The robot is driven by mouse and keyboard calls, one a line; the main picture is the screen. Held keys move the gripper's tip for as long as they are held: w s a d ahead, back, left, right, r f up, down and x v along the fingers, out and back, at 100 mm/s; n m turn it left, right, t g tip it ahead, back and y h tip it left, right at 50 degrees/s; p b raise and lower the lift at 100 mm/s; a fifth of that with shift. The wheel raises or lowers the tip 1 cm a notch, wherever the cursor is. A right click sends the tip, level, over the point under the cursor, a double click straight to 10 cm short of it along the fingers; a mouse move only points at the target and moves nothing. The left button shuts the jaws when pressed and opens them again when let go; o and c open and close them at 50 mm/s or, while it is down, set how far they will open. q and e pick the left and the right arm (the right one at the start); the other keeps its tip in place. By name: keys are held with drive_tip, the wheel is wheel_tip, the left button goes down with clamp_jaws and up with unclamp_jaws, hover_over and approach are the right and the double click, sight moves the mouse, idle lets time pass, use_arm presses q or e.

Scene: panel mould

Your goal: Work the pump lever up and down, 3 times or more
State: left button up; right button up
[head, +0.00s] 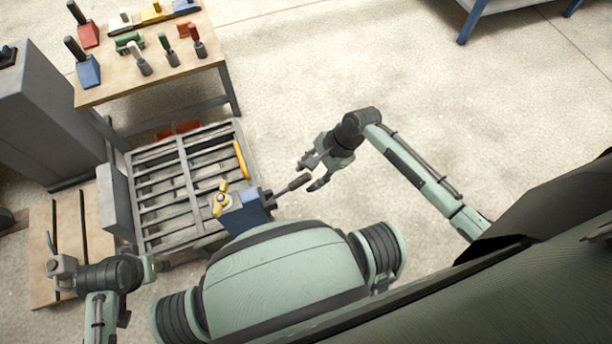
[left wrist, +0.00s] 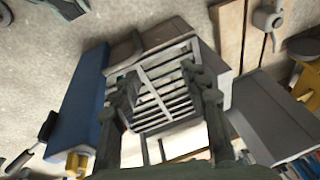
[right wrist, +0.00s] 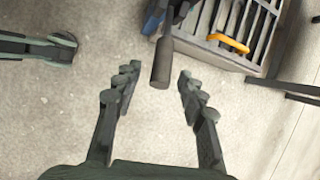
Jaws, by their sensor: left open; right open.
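The pump is a blue block (head: 246,208) with a yellow fitting (head: 221,198) at the near right corner of a slatted grey frame. Its lever (head: 293,184) is a dark rod with a thick grip, sticking out right and slightly up in the head view. My right gripper (head: 318,171) is open by the lever's end. In the right wrist view, the lever grip (right wrist: 161,65) points in between the spread fingertips, with gaps on both sides. My left gripper (head: 152,268) is open at the lower left, away from the lever; its fingers (left wrist: 160,88) appear empty.
The slatted frame (head: 183,140) carries an orange handle (head: 241,160). A wooden table (head: 150,84) with several coloured tools stands behind it. A grey cabinet (head: 45,120) and a wooden pallet (head: 95,215) are at left. The floor right of the lever is clear.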

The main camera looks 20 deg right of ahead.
drive_tip(key=shift+x, duration=0.85)
clamp_jaws()
